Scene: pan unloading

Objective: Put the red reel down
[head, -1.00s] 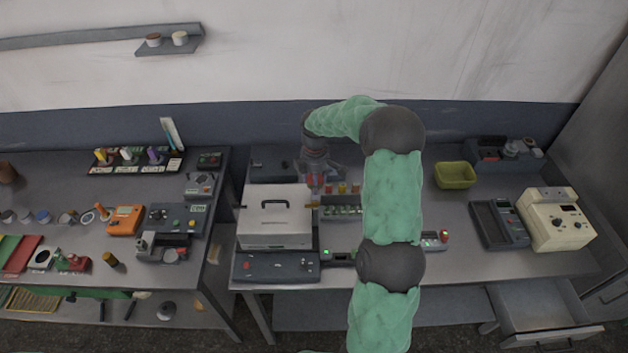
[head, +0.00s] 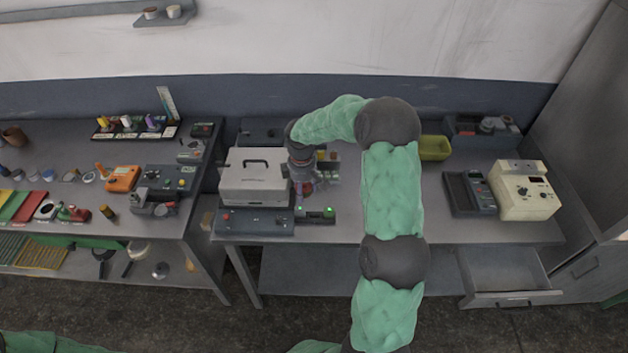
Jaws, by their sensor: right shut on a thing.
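My right gripper (head: 303,181) points down just right of the white case, over the small-parts area of the right-hand bench. It is shut on a small reddish thing, likely the red reel (head: 308,187), which is mostly hidden by the fingers. I cannot tell whether the reel touches anything below. My left gripper is not in view.
The white case (head: 252,185) with a black handle stands close on the left, behind a dark control panel (head: 250,222). A small device with a green light (head: 316,215) is in front. A yellow-green bin (head: 433,148) and a cream meter (head: 524,190) stand right. An open drawer (head: 510,283) juts out below.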

